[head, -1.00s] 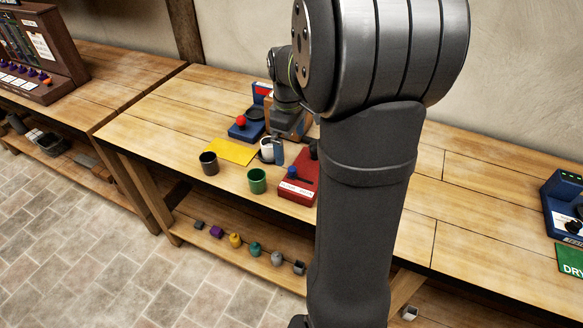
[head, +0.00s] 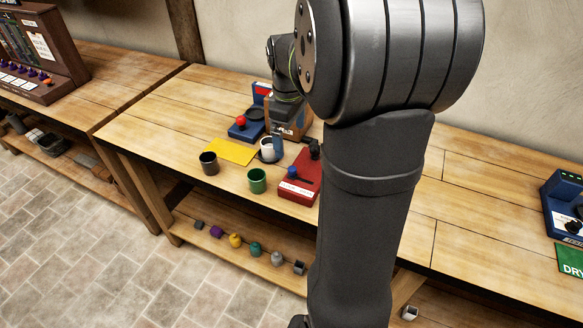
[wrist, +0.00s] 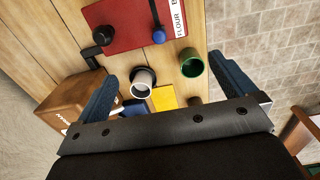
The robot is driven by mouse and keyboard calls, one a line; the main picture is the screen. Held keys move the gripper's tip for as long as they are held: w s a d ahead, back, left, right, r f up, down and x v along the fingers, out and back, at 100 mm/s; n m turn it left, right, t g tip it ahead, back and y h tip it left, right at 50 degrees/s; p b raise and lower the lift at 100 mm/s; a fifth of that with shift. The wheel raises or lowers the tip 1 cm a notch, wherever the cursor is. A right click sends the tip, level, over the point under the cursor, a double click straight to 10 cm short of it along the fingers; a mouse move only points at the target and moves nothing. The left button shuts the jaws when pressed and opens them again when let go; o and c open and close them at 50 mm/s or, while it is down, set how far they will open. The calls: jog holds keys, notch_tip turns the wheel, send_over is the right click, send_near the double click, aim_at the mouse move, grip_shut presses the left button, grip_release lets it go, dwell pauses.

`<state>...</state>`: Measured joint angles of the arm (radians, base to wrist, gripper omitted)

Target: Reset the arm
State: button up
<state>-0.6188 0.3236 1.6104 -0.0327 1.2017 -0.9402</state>
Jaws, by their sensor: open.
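My gripper (wrist: 168,88) is open, with its two blue fingers spread wide and nothing between the tips. In the head view one blue-grey finger (head: 277,143) shows beside the white cup, and my arm hides much of the rest. The white cup (wrist: 142,80) stands upright below the gripper, left of the middle in the wrist view. A green cup (wrist: 192,64) stands near the right finger. A dark cup (head: 209,163) stands at the left corner of the yellow mat (head: 230,151).
A red board (head: 299,190) with a blue knob lies right of the cups. A blue device (head: 246,131) with a red knob and a wooden box (head: 289,123) stand behind. Bare bench (head: 150,125) lies at left. A blue machine (head: 565,205) stands far right.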

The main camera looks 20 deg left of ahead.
notch_tip(320, 180, up, 7)
jog(key=shift+r, duration=0.15)
jog(key=shift+s+a, duration=0.1)
